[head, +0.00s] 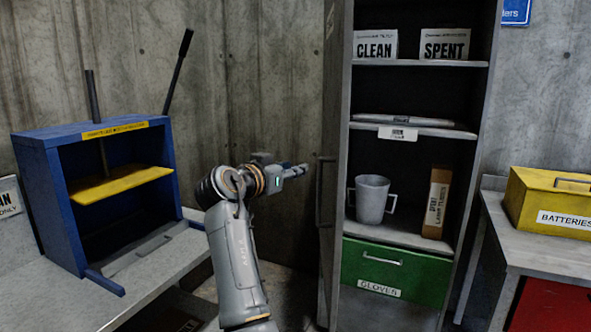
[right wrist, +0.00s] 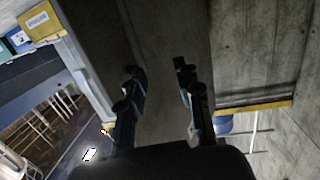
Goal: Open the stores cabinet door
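The stores cabinet (head: 487,70) stands open in the head view, its shelves in plain sight. Its grey door (head: 337,75) is swung out along the left side and shows at a steep angle. A dark upright handle (head: 320,190) is on the door's outer face. My right gripper (head: 303,170) is just left of the handle, pointing at the door; I see no clear contact. In the right wrist view its two fingers (right wrist: 157,75) are apart, with a grey surface beyond and nothing clearly held. My left gripper is not in view.
The shelves hold CLEAN and SPENT boxes (head: 444,44), a grey mug (head: 371,198) and a narrow carton (head: 437,202), above a green drawer (head: 395,270). A blue press (head: 45,200) stands left; a yellow BATTERIES box (head: 545,200) sits on the right bench.

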